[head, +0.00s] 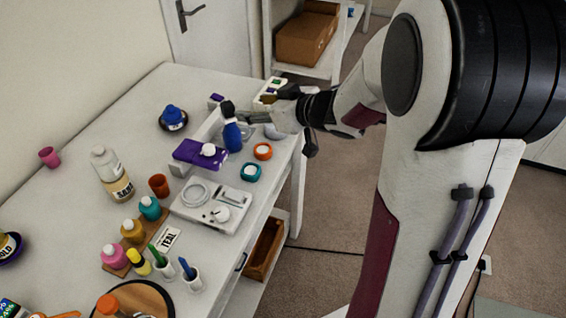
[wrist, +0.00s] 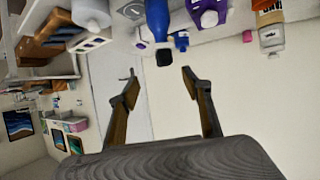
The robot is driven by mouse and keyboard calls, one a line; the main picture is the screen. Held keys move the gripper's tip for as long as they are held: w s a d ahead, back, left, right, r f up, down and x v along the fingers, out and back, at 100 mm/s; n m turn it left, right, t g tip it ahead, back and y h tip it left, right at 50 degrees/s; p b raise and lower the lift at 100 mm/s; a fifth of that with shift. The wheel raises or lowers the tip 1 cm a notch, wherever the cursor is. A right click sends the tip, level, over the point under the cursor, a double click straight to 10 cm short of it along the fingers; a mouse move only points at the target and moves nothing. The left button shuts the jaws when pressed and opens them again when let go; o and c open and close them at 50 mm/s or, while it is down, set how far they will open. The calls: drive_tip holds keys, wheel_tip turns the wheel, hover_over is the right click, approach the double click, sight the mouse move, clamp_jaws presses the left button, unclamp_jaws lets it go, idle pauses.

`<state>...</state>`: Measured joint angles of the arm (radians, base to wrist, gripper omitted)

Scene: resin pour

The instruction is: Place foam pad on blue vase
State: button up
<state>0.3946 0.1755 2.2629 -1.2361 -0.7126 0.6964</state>
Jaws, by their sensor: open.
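The blue vase (head: 232,138) stands upright on the white table, near its back right part. It also shows upside down at the top of the wrist view (wrist: 157,18). A dark block (wrist: 163,57), which looks like the foam pad, is at the vase's top end; it also shows as a dark top in the head view (head: 228,108). Exactly how it rests there is hard to tell. My gripper (wrist: 158,74) is open, with its fingers apart and nothing between them. The dark block lies just beyond the fingertips. In the head view my gripper (head: 270,108) is right of the vase.
A purple block (head: 186,153) with a white top piece is left of the vase. Orange (head: 263,151) and teal (head: 251,171) round pots stand in front. A white device (head: 185,209) and several bottles fill the nearer table. The table's right edge is close to my gripper.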

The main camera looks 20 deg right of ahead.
drive_tip(key=s+d+r+m+g+h, duration=0.1)
drive_tip(key=s+d+r+m+h, duration=0.35)
drive_tip(key=s+r+h, duration=0.4)
drive_tip(key=s+a+f+g+y, duration=0.1)
drive_tip(key=s+a+f, duration=0.1)
drive_tip(key=s, duration=0.6)
drive_tip(key=s+a+f+g+y, duration=0.1)
drive_tip(key=s+a, duration=0.3)
drive_tip(key=s, duration=0.4)
drive_tip(key=s+a+f+g+y, duration=0.2)
drive_tip(key=s+a+f+g, duration=0.1)
drive_tip(key=s, duration=0.5)
drive_tip(key=shift+a, duration=0.3)
drive_tip(key=shift+s, duration=0.1)
